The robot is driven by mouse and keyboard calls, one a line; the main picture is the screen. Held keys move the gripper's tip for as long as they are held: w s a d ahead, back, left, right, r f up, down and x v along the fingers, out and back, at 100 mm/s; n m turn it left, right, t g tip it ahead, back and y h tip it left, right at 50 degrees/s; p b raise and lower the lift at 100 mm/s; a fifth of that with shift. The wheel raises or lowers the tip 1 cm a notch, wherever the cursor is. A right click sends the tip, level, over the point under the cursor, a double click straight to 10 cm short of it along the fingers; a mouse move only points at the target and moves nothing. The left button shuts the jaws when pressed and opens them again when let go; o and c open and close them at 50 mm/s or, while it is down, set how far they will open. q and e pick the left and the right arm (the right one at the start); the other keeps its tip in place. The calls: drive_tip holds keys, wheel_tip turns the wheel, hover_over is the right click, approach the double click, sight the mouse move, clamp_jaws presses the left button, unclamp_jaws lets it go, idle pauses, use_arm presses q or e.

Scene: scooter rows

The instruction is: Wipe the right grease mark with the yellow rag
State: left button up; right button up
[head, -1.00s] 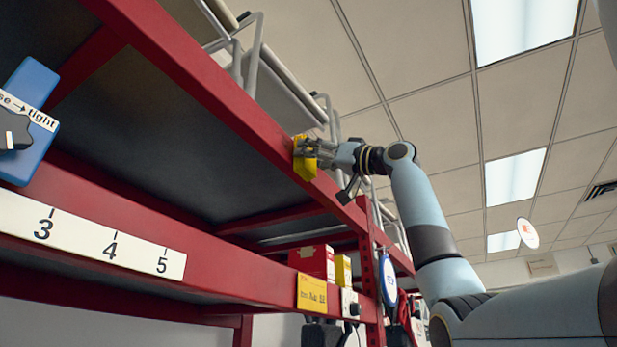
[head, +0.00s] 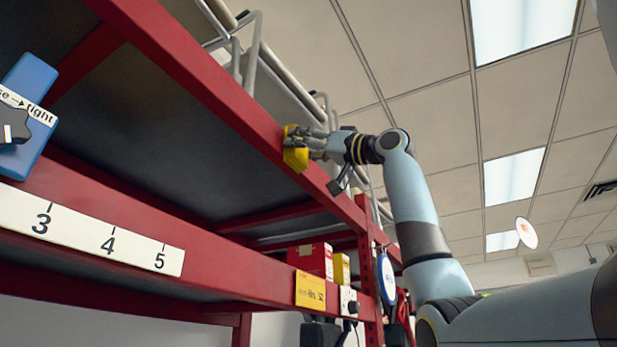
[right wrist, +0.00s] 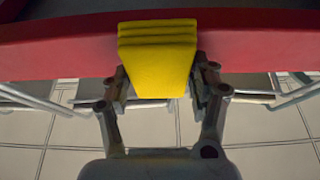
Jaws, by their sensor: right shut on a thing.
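The yellow rag (head: 295,150) is folded and held against the red upper shelf beam (head: 215,92). My right gripper (head: 308,143) is shut on it. In the right wrist view the rag (right wrist: 158,55) sits between the two fingers of the gripper (right wrist: 160,88), and its far end lies against the red beam (right wrist: 60,45). No grease mark shows in either view; the rag hides the part of the beam behind it. My left gripper is not in view.
A blue block with a dark knob (head: 25,115) is at the left. A white number strip (head: 90,232) runs along the lower beam. Red and yellow boxes (head: 312,258) stand on the lower shelf. Grey wire racks (head: 250,50) lie above the upper beam.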

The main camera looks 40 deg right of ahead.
drive_tip(key=shift+s+a, duration=0.5)
drive_tip(key=shift+a, duration=0.7)
drive_tip(key=shift+s+a, duration=0.5)
drive_tip(key=shift+a, duration=0.65)
drive_tip(key=shift+s+a, duration=0.5)
drive_tip(key=shift+a, duration=0.7)
drive_tip(key=shift+d, duration=0.1)
drive_tip(key=shift+s+d, duration=0.1)
drive_tip(key=shift+s, duration=0.2)
drive_tip(key=b, duration=0.2)
approach(272, 128)
drive_tip(key=shift+s+d+r, duration=0.15)
drive_tip(key=shift+r, duration=1.1)
